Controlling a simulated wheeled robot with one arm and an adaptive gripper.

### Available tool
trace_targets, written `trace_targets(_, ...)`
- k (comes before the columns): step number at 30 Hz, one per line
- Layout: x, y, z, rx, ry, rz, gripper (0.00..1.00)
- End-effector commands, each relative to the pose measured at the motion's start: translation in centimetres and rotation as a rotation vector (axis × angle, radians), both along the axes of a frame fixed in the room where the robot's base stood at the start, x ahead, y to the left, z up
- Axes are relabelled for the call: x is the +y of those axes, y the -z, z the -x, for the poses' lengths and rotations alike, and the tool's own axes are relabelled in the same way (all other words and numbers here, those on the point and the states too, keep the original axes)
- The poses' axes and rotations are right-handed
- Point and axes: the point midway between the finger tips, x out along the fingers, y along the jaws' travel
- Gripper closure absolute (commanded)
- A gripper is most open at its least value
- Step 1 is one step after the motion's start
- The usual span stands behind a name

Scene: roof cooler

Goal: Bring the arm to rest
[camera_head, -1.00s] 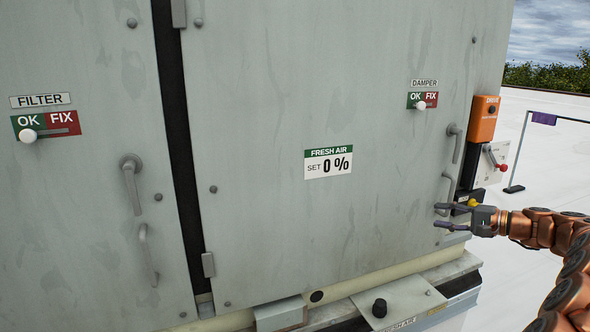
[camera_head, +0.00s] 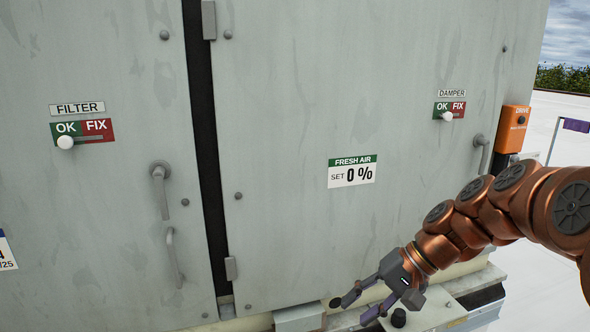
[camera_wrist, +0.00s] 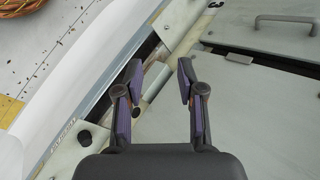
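My gripper (camera_head: 361,308) is open and empty in the head view, at the lower right in front of the unit's lower ledge. My copper arm reaches to it from the right edge. In the wrist view my gripper (camera_wrist: 158,82) shows two spread fingers with nothing between them. Past the fingers lie the ledge and the grey panel (camera_wrist: 270,110). I cannot tell the exact gap between the fingers and the ledge.
The grey cabinet (camera_head: 290,90) fills most of the head view. It has a filter slider (camera_head: 66,142), a damper slider (camera_head: 447,116), door handles (camera_head: 160,190) and an orange drive box (camera_head: 512,130). A black knob (camera_head: 399,317) stands on the ledge close to my gripper.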

Motion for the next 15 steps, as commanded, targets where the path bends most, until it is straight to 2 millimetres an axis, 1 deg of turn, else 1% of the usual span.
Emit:
trace_targets(1, 0.6, 0.2, 1.9, 0.008, -0.031, 0.042, 0.61)
trace_targets(3, 0.9, 0.8, 4.2, 0.018, -0.066, 0.101, 0.61)
trace_targets(5, 1.0, 1.4, 6.2, 0.027, -0.096, 0.150, 0.61)
trace_targets(6, 1.0, 1.7, 7.6, 0.032, -0.116, 0.184, 0.61)
trace_targets(7, 1.0, 2.0, 8.5, 0.037, -0.130, 0.208, 0.61)
trace_targets(11, 0.3, 3.2, 12.8, 0.052, -0.188, 0.319, 0.61)
trace_targets(15, -1.1, 4.4, 17.0, 0.063, -0.245, 0.437, 0.61)
